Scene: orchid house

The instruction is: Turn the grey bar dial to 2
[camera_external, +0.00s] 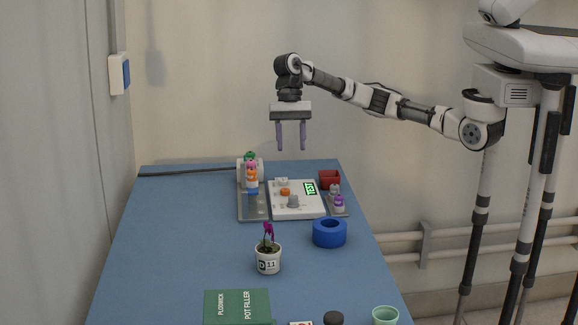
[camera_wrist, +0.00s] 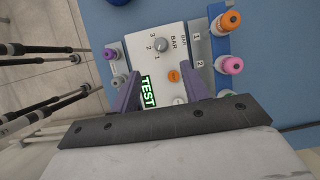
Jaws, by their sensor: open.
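The grey bar dial (camera_external: 293,201) stands on a white panel (camera_external: 312,207) at the back of the blue table. In the wrist view the dial (camera_wrist: 163,45) sits beside the printed word BAR, with the numbers 1, 2 and 3 around it. I cannot tell which number its pointer faces. An orange knob (camera_wrist: 173,76) and a green TEST display (camera_wrist: 148,91) are on the same panel. My gripper (camera_external: 291,148) is open and empty, pointing down well above the panel. Its two purple fingers also show in the wrist view (camera_wrist: 163,76), apart from the dial.
A rack (camera_external: 251,208) with coloured bottles borders the panel on the left; a smaller tray with bottles (camera_external: 338,203) and a red box (camera_external: 329,179) are on the right. A blue ring (camera_external: 330,233), a potted orchid (camera_external: 268,258) and a green box (camera_external: 238,307) stand nearer. The table's left side is clear.

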